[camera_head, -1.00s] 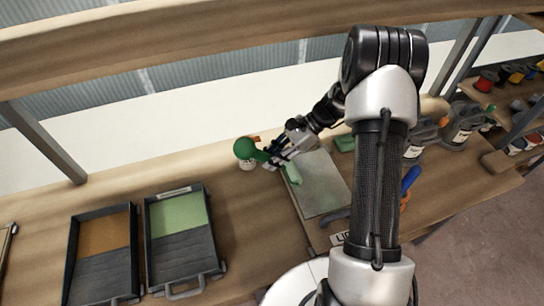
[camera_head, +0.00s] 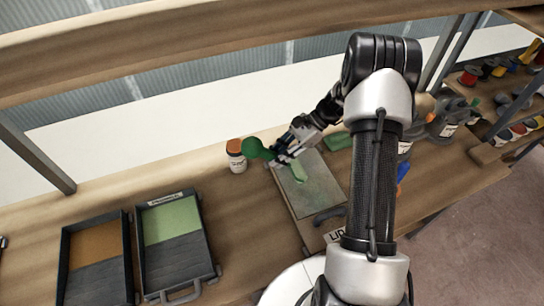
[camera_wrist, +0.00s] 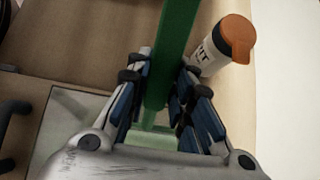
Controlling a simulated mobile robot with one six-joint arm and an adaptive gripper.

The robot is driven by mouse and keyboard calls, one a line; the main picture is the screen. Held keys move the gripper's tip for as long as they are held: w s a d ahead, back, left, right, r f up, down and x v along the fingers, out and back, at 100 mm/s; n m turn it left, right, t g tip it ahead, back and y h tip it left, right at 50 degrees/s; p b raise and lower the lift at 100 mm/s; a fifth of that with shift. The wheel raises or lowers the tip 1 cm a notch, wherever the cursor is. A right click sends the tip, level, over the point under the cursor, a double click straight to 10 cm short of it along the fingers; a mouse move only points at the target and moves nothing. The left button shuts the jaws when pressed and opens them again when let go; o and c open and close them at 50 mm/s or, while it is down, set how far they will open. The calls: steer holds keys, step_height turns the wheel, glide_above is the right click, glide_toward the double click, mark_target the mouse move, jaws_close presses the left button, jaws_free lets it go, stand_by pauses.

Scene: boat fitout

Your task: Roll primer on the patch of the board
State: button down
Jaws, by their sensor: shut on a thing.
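My gripper (camera_head: 284,149) is shut on the green handle of a roller (camera_head: 258,150). The handle also runs up between the fingers in the wrist view (camera_wrist: 177,45). The roller's pale green sleeve (camera_head: 298,171) is over the upper left part of the grey board (camera_head: 317,196); whether it touches the surface I cannot tell. The board lies flat on the bench and looks faintly greenish, with no clear patch edge visible. A tray with light green primer (camera_head: 172,220) stands to the left, with a label on its back rim.
A tray with brown contents (camera_head: 98,245) stands left of the green one. A white bottle with an orange cap (camera_head: 236,158) stands close beside the roller handle. A green block (camera_head: 337,142) lies behind the board. Grey jugs (camera_head: 449,120) stand at right.

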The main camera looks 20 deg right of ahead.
steer(key=shift+d+f, duration=0.15)
steer(key=shift+d, duration=2.2)
steer(key=shift+d, duration=0.3)
steer(key=d, duration=0.4)
steer(key=shift+d, duration=0.1)
steer(key=shift+a+p, duration=0.6)
steer(key=shift+a, duration=1.85)
